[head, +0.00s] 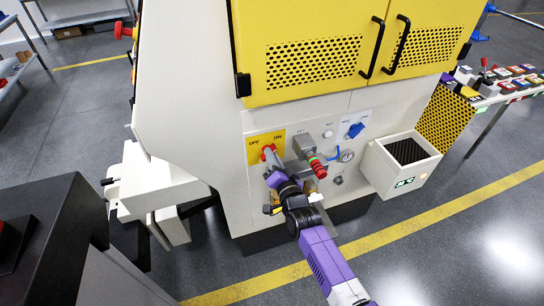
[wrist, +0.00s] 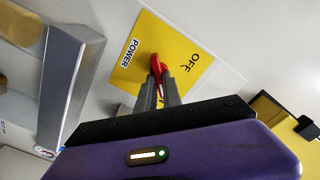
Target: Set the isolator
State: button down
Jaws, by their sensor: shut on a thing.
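The isolator is a small red handle (head: 267,152) on a yellow plate (head: 256,142) with OFF and ON marks, on the machine's lower front panel. In the wrist view the red handle (wrist: 156,64) sits on the yellow plate (wrist: 185,45), with the POWER label to its left and OFF to its right. My gripper (head: 270,160) reaches the plate from the front. In the wrist view its fingers (wrist: 158,88) are shut on the red handle, hiding the handle's lower part. The ON mark cannot be seen in the wrist view.
A grey box (head: 304,145) juts from the panel just right of the plate, close to my gripper; it also shows in the wrist view (wrist: 72,85).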

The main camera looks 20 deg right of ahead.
jog(key=shift+n, duration=0.3)
jog(key=n+b, duration=0.2)
jog(key=n, duration=0.1)
jog(key=shift+a+f+n, duration=0.1)
jog(key=shift+a+n, duration=0.05)
jog(key=shift+n, duration=0.25)
jog(key=n+b, duration=0.2)
jog(key=n, duration=0.3)
jog(key=shift+a, duration=0.1)
jog(key=n+b, duration=0.1)
jog(key=n, duration=0.3)
jog(key=shift+a+n+b, duration=0.1)
jog(key=shift+n+b, duration=0.3)
jog(key=shift+n, duration=1.8)
jog(key=shift+a, duration=0.1)
jog(key=c, duration=1.5)
grip_release()
